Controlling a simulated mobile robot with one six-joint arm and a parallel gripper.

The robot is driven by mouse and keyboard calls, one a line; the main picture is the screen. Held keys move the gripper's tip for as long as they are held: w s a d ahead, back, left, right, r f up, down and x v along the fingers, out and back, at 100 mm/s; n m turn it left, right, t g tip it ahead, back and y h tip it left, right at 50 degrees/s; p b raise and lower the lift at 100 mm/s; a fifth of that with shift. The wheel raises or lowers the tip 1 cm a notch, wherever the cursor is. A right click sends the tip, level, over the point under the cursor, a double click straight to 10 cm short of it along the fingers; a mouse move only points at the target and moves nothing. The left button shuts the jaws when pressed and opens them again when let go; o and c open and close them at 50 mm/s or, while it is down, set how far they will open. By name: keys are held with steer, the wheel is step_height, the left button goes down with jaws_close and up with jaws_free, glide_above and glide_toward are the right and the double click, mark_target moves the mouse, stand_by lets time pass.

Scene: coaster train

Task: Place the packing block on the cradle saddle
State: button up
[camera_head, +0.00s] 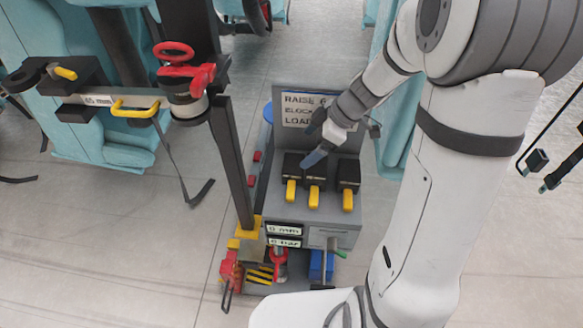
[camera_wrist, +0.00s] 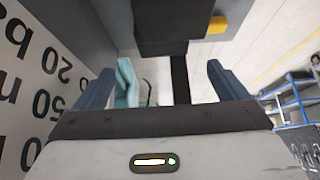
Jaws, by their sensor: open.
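Three black packing blocks with yellow handles stand in a row on the grey cart top in the head view: a left one (camera_head: 292,166), a middle one (camera_head: 314,178) and a right one (camera_head: 347,173). My gripper (camera_head: 316,142) is above and behind the left and middle blocks, apart from them. In the wrist view its two blue fingers are spread with nothing between them (camera_wrist: 160,72). A black block (camera_wrist: 165,32) with a yellow handle (camera_wrist: 217,25) lies beyond the fingertips. I cannot tell for sure which part is the cradle saddle.
A sign board (camera_head: 303,105) stands behind the blocks. A dark post (camera_head: 232,160) rises left of the cart. A red clamp (camera_head: 190,76) and a bar labelled 65 mm (camera_head: 98,100) with yellow handles are at upper left. Teal train seats (camera_head: 50,35) stand behind.

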steer(key=x, duration=0.7)
steer(key=shift+s+d+f, duration=0.15)
steer(key=shift+s+f, duration=0.1)
steer(key=shift+c, duration=0.2)
steer(key=c, duration=1.6)
step_height(320, 180, up, 10)
steer(key=p, duration=0.1)
steer(key=shift+c, duration=0.2)
step_height(320, 180, up, 9)
steer(key=p, duration=0.8)
glide_above(294, 162)
steer(key=shift+s+d+f, duration=0.2)
steer(key=shift+d, duration=0.15)
